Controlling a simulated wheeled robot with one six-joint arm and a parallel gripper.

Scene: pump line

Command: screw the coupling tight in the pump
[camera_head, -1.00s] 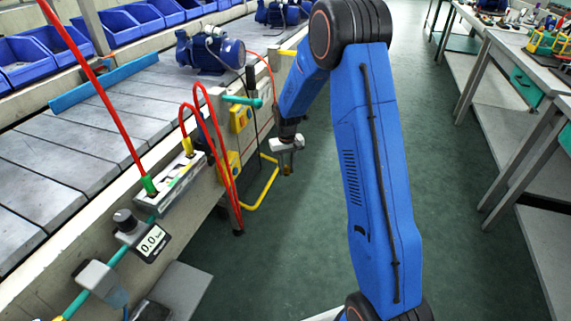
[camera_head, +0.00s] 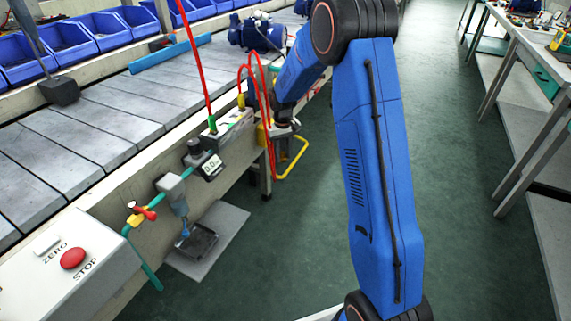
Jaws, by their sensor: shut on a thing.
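A blue pump (camera_head: 262,36) lies on the grey slatted line at the upper middle, partly hidden by my arm. My gripper (camera_head: 287,137) hangs beside the line's front edge, below and in front of the pump and well apart from it. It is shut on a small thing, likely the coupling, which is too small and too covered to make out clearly. Red hoses and a yellow bent rail are close to the gripper in the picture.
A display gauge (camera_head: 211,166) and a teal pipe with a red-handled valve (camera_head: 145,212) line the front edge. A box with a red STOP button (camera_head: 73,258) is at the lower left. Blue bins (camera_head: 65,43) stand behind.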

